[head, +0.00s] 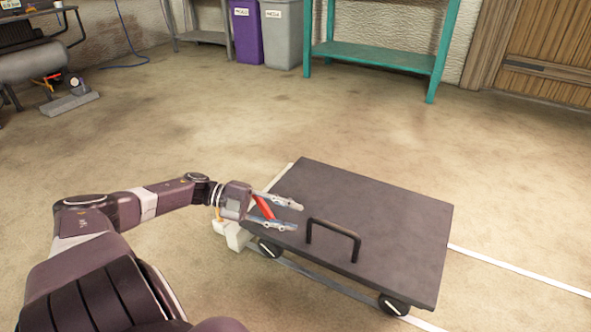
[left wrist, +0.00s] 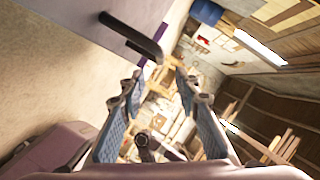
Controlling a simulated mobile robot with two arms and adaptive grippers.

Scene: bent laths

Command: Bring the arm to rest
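My left arm (head: 130,205) reaches in from the left in the head view. My left gripper (head: 298,215) is over the near left part of a dark flat cart (head: 385,210), to the left of its black handle (head: 334,232). Its two fingers are spread apart. A red piece (head: 263,207) shows between them near the palm; I cannot tell whether it is part of the gripper. In the left wrist view the fingers (left wrist: 160,75) also stand apart, with no object visibly clamped between them. A dark bar (left wrist: 130,36) shows beyond them. My right gripper is not in view.
White lines (head: 520,272) run along the floor by the cart. A teal bench (head: 380,56), a purple bin (head: 246,35) and a grey bin (head: 281,35) stand at the back. A compressor-like machine (head: 35,60) is at the far left. The middle floor is clear.

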